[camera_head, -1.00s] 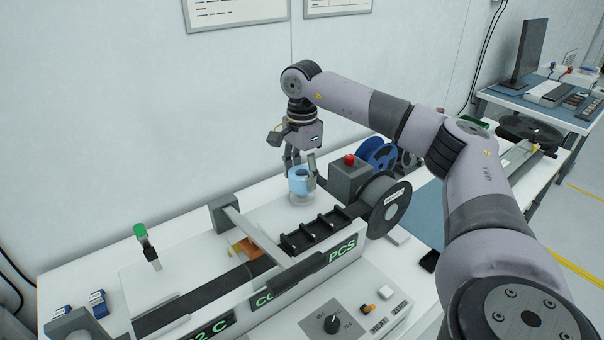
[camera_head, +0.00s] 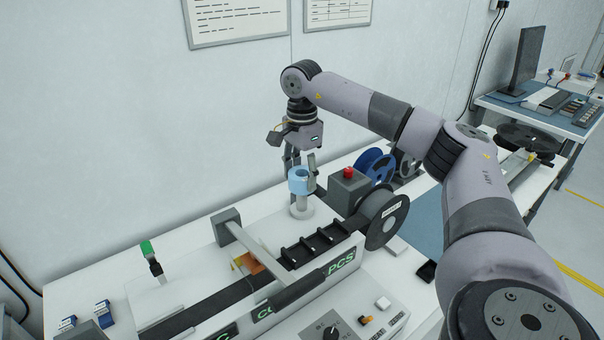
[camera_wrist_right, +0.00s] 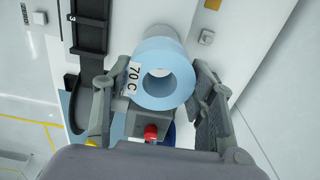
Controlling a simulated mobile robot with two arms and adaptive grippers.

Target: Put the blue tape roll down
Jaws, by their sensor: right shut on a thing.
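The blue tape roll (camera_head: 299,184) is a light blue ring held upright-axis in my right gripper (camera_head: 302,174). In the right wrist view, the roll (camera_wrist_right: 165,76) sits between the two fingers, its open hole facing the camera and a white "70 C" label on its side. A pale grey post on a round base (camera_head: 302,208) stands directly below the roll in the head view. Part of it shows behind the roll in the wrist view (camera_wrist_right: 158,32). I cannot tell whether the post's top is inside the roll. My left gripper is not in view.
A grey box with a red button (camera_head: 348,173) stands close right of the roll. A black slotted rail (camera_head: 317,246) lies in front. The white bench top at left has some clear room.

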